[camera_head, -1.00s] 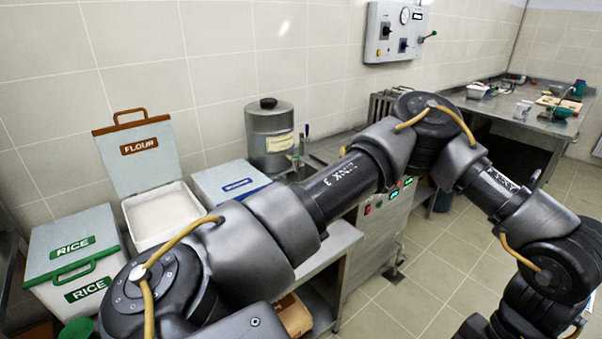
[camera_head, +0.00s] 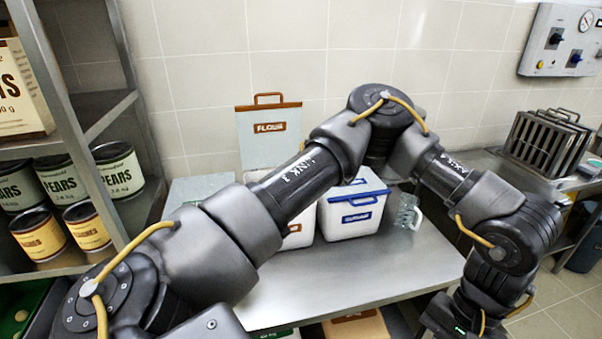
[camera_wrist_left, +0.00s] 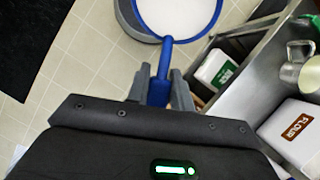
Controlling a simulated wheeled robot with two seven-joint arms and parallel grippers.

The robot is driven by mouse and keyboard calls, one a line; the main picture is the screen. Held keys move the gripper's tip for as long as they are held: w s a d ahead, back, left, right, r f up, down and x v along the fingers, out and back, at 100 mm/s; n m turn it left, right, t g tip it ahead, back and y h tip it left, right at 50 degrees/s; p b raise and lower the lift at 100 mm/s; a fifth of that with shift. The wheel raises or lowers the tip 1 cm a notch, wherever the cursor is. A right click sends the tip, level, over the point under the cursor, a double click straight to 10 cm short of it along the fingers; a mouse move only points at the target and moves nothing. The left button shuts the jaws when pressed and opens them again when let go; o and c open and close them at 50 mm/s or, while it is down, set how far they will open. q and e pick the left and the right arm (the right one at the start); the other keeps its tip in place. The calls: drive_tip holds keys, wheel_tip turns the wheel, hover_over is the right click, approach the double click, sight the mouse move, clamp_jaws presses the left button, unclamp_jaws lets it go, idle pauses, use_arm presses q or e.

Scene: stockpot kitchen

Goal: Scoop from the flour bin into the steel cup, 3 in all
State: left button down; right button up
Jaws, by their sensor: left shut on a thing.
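In the left wrist view my left gripper (camera_wrist_left: 158,88) is shut on the blue handle of a round, blue-rimmed scoop (camera_wrist_left: 166,50). The scoop's inside looks plain white; I cannot tell whether it holds flour. In the head view the flour bin's lid (camera_head: 268,138) stands open against the wall. My left arm hides most of the flour bin (camera_head: 299,238). My right gripper is not in view.
A closed blue-lidded bin (camera_head: 352,212) and a clear mug (camera_head: 407,211) stand on the steel table (camera_head: 370,272), whose front is clear. A shelf of cans (camera_head: 118,168) is at left. A rack (camera_head: 545,140) stands at right. A green-labelled container (camera_wrist_left: 220,70) shows low down.

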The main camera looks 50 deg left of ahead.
use_arm(q)
drive_tip(key=shift+d+f+n+h+p, duration=0.2)
drive_tip(key=shift+n+h+p, duration=0.25)
drive_tip(key=shift+n, duration=0.45)
drive_tip(key=s+a+f+n+t+p, duration=0.1)
drive_tip(key=a+f+n+t+p, duration=0.4)
drive_tip(key=a+n, duration=0.85)
drive_tip(key=s+a+f+n+t+p, duration=0.1)
drive_tip(key=a+f+n+t+p, duration=0.55)
drive_tip(key=n, duration=1.25)
drive_tip(key=s+a+r+n+g+y, duration=0.1)
drive_tip(key=s+a+r+n, duration=0.1)
drive_tip(key=a+n, duration=0.3)
drive_tip(key=s+a+r+n+g+y+p, duration=0.1)
drive_tip(key=a+n, duration=0.4)
drive_tip(key=a, duration=0.7)
drive_tip(key=s+a+r+n+g+y+p, duration=0.1)
drive_tip(key=s+a+r+n+g+y, duration=0.2)
drive_tip(key=a, duration=0.6)
drive_tip(key=s+n, duration=0.2)
drive_tip(key=n, duration=0.1)
drive_tip(key=shift+r, duration=0.15)
